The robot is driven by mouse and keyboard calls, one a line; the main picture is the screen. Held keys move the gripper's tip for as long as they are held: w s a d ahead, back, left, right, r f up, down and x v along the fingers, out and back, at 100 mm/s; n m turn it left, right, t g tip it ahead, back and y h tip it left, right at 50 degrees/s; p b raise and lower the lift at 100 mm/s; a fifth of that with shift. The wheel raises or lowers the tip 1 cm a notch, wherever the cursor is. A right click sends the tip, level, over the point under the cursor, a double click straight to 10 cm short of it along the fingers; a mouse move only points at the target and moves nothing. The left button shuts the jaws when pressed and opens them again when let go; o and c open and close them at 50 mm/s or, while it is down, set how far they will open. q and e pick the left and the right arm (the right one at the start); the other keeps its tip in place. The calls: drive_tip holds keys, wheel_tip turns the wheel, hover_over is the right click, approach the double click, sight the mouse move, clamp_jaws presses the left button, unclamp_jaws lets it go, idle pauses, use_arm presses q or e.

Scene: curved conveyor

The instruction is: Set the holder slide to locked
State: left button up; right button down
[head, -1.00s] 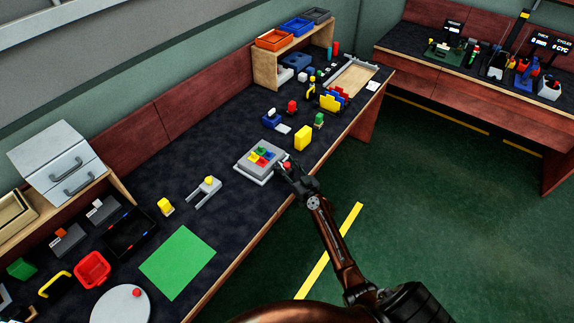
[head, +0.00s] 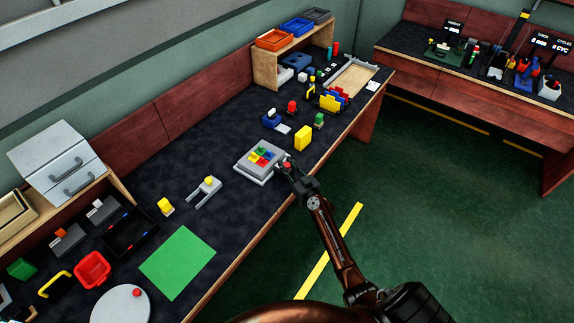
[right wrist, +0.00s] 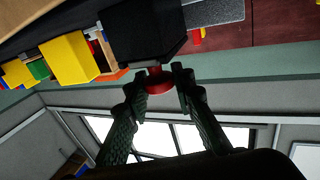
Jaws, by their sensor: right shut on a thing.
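The grey holder (head: 247,167) with red, green, blue and yellow squares on top lies near the table's front edge in the head view. A red knob (head: 287,165) shows at its right front corner, at the fingers of my right gripper (head: 285,170). In the right wrist view my right gripper (right wrist: 160,82) is shut on the red knob (right wrist: 158,84), which sticks out of a black block (right wrist: 145,32). A pale grey part (right wrist: 215,12) lies beside that block. The slide's markings are not readable. My left gripper is not in view.
A yellow block (head: 303,138) stands right of the holder. A grey fork-like part with a yellow top (head: 204,191) and a green mat (head: 178,262) lie to the left. Dark table surface between them is clear.

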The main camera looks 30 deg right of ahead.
drive_tip(key=shift+w+a+b, duration=0.2)
drive_tip(key=shift+w+a, duration=0.15)
drive_tip(key=shift+w, duration=0.45)
drive_tip(key=shift+w+a+b, duration=0.2)
drive_tip(key=shift+w+a, duration=0.15)
drive_tip(key=shift+w, duration=0.4)
drive_tip(key=c, duration=1.7)
unclamp_jaws()
drive_tip(key=shift+o, duration=0.2)
drive_tip(key=s, duration=1.2)
